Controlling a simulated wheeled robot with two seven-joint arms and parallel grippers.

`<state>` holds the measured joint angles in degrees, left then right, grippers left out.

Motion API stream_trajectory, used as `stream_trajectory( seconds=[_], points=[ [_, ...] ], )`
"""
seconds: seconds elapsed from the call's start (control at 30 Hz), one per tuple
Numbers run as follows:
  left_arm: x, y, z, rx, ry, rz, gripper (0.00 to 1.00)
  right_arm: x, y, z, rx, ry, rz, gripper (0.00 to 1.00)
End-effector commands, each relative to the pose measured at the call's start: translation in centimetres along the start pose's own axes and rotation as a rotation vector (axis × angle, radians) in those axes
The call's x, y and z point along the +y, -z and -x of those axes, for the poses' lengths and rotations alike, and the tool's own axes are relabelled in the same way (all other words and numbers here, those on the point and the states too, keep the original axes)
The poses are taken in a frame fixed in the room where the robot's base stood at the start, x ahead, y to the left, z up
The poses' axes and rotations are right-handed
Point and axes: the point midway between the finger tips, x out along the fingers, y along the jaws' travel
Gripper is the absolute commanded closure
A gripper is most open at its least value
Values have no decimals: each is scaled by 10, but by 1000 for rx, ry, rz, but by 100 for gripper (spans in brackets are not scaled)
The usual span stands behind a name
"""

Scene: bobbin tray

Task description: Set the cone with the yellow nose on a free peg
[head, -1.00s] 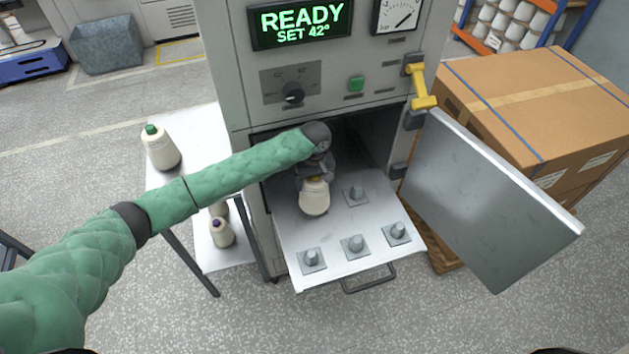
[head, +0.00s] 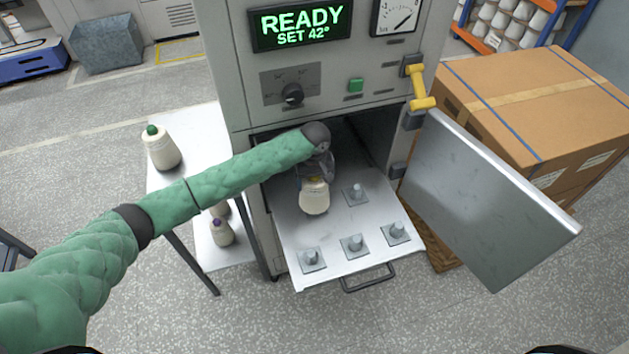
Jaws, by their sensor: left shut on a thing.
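The cream cone with the yellow nose (head: 314,199) is upright over the left rear part of the pulled-out metal tray (head: 333,222). My left gripper (head: 316,178) is shut on its nose from above. Whether the cone's base touches the tray or a peg is under it is hidden by the cone. Bare pegs show on the tray: one right of the cone (head: 355,193), and three along the front, at left (head: 312,259), middle (head: 354,245) and right (head: 397,233). My right gripper is not in view.
A white side table (head: 196,138) at left holds a green-nosed cone (head: 161,150), a purple-nosed cone (head: 222,233) and another cone partly behind my arm. The open oven door (head: 490,200) stands right of the tray. A large carton (head: 545,105) is behind it.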

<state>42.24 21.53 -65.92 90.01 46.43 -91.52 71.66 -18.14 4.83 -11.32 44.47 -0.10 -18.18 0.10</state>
Motion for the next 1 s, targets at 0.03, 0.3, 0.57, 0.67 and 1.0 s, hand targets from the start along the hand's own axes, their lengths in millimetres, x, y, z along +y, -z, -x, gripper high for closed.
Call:
stream_trajectory(
  seconds=[0.03,0.3,0.57,0.67,1.0],
  points=[
    [0,0,0,0,-1,0,71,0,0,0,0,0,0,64],
    [0,0,-3,0,-1,0,71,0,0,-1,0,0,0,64],
    [0,0,-7,0,-1,0,71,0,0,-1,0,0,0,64],
    [0,0,-9,0,-1,1,71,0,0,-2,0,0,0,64],
    [0,0,-14,0,0,1,71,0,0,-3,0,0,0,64]
  ],
)
